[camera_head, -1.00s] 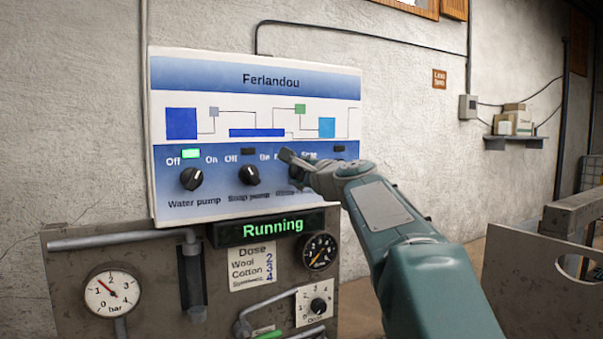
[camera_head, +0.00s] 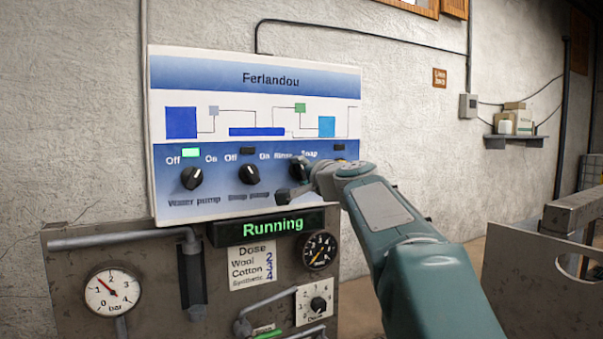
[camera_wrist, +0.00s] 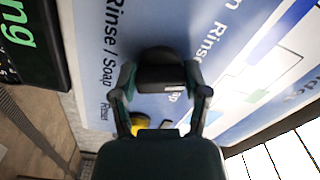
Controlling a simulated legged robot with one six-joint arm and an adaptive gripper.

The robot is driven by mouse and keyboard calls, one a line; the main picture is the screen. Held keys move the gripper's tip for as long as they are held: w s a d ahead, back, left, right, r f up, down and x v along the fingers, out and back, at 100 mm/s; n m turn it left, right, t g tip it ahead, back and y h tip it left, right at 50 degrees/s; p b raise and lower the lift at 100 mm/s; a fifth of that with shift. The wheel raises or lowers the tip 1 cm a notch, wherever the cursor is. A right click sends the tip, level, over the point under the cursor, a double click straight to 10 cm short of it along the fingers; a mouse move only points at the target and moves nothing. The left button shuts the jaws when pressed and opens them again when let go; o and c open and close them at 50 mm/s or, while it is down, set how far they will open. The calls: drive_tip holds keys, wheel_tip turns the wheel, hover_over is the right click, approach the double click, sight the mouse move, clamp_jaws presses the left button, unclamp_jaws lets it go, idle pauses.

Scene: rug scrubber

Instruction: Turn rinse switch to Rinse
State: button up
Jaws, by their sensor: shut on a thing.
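The rinse switch is a dark knob (camera_head: 297,167) at the right of the blue-white "Ferlandou" panel (camera_head: 255,205), below the labels Rinse and Soap. In the wrist view the black knob (camera_wrist: 160,76) sits between my two fingers, under large "Rinse / Soap" lettering turned sideways. My gripper (camera_wrist: 160,84) is shut on the knob's sides. In the head view my gripper (camera_head: 292,183) reaches the panel from the right, one finger low and left of the knob. The knob's pointer is hidden, so I cannot tell its setting. The lamp (camera_head: 339,148) above it is dark.
The water pump knob (camera_head: 192,178) and soap pump knob (camera_head: 249,174) stand to the left; the water pump lamp (camera_head: 191,153) is green. A "Running" display (camera_head: 270,227) juts out just below. Gauges and pipes fill the lower machine face.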

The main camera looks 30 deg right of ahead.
drive_tip(key=shift+w+f+n, duration=0.15)
drive_tip(key=shift+f+n, duration=0.25)
drive_tip(key=shift+n, duration=0.4)
drive_tip(key=o, duration=1.2)
drive_tip(key=shift+c, duration=0.2)
drive_tip(key=shift+r, duration=0.15)
drive_tip(key=shift+r, duration=0.1)
drive_tip(key=s, duration=1.2)
drive_tip(key=shift+d, duration=0.15)
